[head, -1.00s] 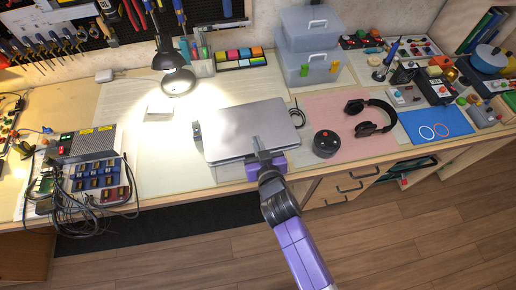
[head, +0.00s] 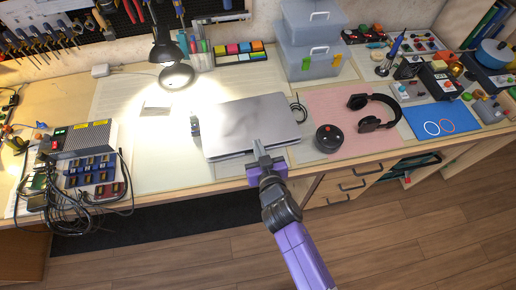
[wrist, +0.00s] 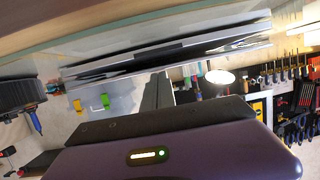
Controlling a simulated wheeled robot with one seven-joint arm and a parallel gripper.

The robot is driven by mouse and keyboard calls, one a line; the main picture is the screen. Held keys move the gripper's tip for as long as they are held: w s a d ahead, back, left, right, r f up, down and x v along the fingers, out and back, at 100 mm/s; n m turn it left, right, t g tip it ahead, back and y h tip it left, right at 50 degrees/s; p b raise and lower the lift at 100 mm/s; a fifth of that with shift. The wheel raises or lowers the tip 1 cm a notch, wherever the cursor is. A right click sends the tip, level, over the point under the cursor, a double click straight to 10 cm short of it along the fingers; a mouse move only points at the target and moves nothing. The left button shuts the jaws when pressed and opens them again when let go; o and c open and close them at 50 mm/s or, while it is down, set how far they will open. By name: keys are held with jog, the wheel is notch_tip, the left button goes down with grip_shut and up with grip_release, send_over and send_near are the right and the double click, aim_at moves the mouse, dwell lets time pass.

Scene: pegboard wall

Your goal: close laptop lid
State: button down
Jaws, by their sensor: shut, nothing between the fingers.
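The silver-grey laptop (head: 240,122) lies on the workbench with its lid down flat, or very nearly so. In the wrist view the laptop (wrist: 165,50) shows edge-on and upside down, with a thin dark gap between lid and base. My gripper (head: 261,150) is at the laptop's front edge, right of its middle, with its fingers pointing toward the laptop. The fingers (wrist: 158,92) are together and hold nothing. I cannot tell whether they touch the laptop.
A black round device (head: 327,138) and headphones (head: 375,112) lie on a pink mat right of the laptop. A lit desk lamp (head: 175,75) stands behind it on the left. A power supply (head: 85,140) with cables is at far left.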

jog(key=shift+d+f+t+b, duration=0.1)
jog(key=shift+f+t+b, duration=0.3)
jog(key=shift+f+b, duration=1.3)
jog(key=b, duration=0.2)
jog(key=shift+s+r+b, duration=0.15)
jog(key=shift+r+b, duration=0.2)
jog(key=shift+r, duration=0.05)
jog(key=shift+s+f, duration=0.1)
jog(key=shift+s, duration=0.05)
notch_tip(320, 180, up, 5)
jog(key=p, duration=0.3)
jog(key=shift+f, duration=0.15)
jog(key=b+v, duration=0.1)
jog(key=v, duration=0.8)
jog(key=shift+s+d+b, duration=0.2)
jog(key=shift+s+b, duration=0.1)
jog(key=shift+b, duration=0.05)
